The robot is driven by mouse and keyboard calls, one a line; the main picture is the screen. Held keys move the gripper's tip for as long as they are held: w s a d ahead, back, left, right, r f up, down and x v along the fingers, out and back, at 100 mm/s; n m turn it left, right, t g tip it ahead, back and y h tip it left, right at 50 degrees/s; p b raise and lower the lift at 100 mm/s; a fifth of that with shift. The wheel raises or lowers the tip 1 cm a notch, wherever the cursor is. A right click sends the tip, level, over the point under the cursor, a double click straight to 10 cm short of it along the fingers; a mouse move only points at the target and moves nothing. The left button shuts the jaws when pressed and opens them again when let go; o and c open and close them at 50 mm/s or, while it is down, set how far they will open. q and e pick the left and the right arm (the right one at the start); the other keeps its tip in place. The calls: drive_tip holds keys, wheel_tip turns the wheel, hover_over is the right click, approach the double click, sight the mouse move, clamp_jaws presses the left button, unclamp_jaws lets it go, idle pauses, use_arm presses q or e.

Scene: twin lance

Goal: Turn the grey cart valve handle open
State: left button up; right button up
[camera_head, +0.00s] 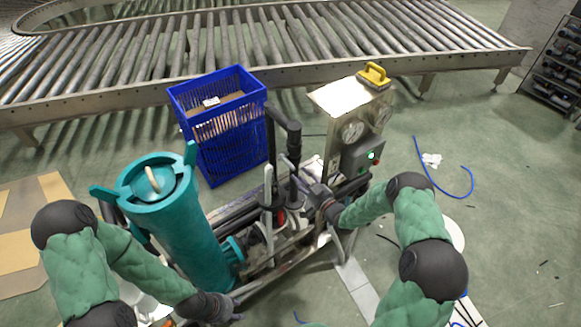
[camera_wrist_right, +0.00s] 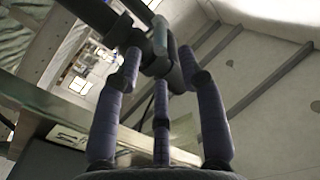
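The cart (camera_head: 250,270) stands on the floor, with a teal cylinder at its left and a metal gauge panel at its right. Pale grey levers (camera_head: 268,187) rise from the pipework at its middle. My right gripper (camera_head: 318,197) is at the pipework just right of these levers. In the right wrist view its fingers (camera_wrist_right: 160,70) are apart, with a grey bar-like handle (camera_wrist_right: 174,62) and a dark fitting at their tips. I cannot tell whether they touch. My left gripper (camera_head: 232,312) is low by the cylinder's foot; its finger state is unclear.
The teal cylinder (camera_head: 180,225) stands near my left arm. A blue crate (camera_head: 225,150) stands behind, before a roller conveyor (camera_head: 250,75). A blue hose lies at right.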

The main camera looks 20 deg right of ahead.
sight(291, 165)
drive_tip(key=b+x, duration=0.1)
drive_tip(key=x, duration=0.6)
drive_tip(key=shift+f+b, duration=0.1)
drive_tip(key=shift+b, duration=0.2)
clamp_jaws()
